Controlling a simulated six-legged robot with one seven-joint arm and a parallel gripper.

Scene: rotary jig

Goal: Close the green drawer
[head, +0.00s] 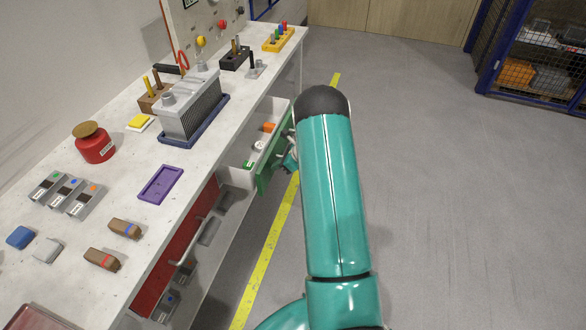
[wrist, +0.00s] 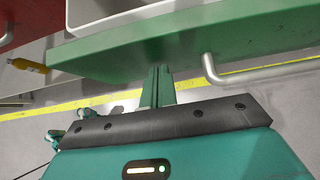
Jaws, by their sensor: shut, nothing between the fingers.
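The green drawer (head: 271,157) stands pulled out from the bench, with a few small items inside. In the wrist view its green front (wrist: 215,42) runs across the top, with a pale bar handle (wrist: 265,73) at the right. My gripper (wrist: 160,72) is shut and empty, its fingertips at the lower edge of the green front, left of the handle. I cannot tell whether they touch it. In the head view my gripper (head: 289,162) is just outside the drawer front, partly hidden by my teal arm.
The bench top (head: 122,185) carries a grey ribbed block (head: 190,107), a red canister (head: 95,146) and a purple tray (head: 160,184). A red drawer front (head: 178,250) is nearer. A yellow floor line (head: 268,255) runs alongside; the floor to the right is clear.

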